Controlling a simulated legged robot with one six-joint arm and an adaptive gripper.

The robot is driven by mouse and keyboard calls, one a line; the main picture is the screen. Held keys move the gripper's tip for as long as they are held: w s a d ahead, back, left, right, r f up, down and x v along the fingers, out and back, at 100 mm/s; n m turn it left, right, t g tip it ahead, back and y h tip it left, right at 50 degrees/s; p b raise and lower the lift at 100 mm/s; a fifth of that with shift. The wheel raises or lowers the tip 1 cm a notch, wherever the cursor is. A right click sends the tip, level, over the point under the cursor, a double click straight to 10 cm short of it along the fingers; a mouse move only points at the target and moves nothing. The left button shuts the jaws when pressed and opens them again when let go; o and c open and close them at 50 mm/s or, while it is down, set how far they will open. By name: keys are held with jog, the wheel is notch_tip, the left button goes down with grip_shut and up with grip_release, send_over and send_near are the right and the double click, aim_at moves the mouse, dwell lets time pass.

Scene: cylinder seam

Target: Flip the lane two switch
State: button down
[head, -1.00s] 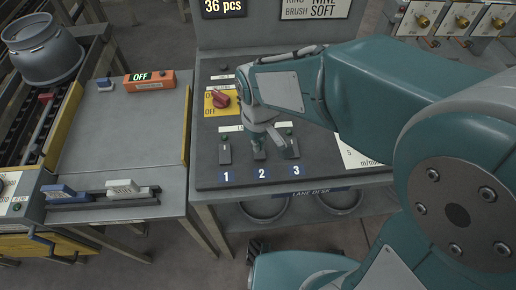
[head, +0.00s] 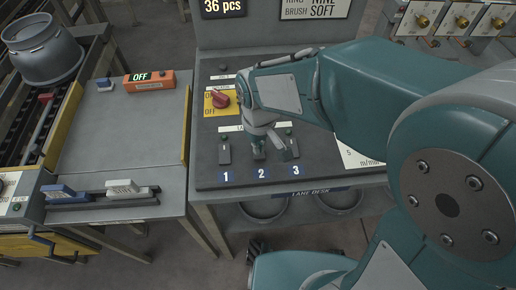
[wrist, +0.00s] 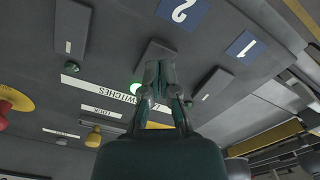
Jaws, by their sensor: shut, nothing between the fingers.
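The lane two switch (wrist: 152,52) is a small grey rocker on the dark panel, above the blue "2" label (head: 262,173) in the head view. My gripper (wrist: 158,72) is shut and empty, with its fingertips over the near end of that switch. They look very close to it or touching; I cannot tell which. In the head view the gripper hides part of the switch. A green lamp (wrist: 135,88) beside this switch is brightly lit in the wrist view.
The lane one switch (head: 224,152) and lane three switch (wrist: 72,27) flank it, their lamps dark. A red rotary knob (head: 220,99) on a yellow plate sits behind. An orange box (head: 149,81) reading OFF stands on the left table.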

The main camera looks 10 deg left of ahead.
jog(key=shift+f, duration=0.9)
dwell(0.5)
jog(key=shift+r, duration=3.5)
jog(key=s+d+r+m+t, duration=0.2)
jog(key=d+m, duration=0.1)
jog(key=d, duration=0.3)
jog(key=s+d+r+m+t, duration=0.1)
jog(key=s+d+r+m, duration=0.2)
jog(key=d, duration=0.4)
jog(key=s+d+r+m+t, duration=0.2)
jog(key=s+d+r, duration=0.1)
jog(key=d, duration=0.4)
jog(key=shift+s+d+r+m+t, duration=0.2)
jog(key=shift+m+t, duration=0.1)
jog(key=shift+m, duration=0.1)
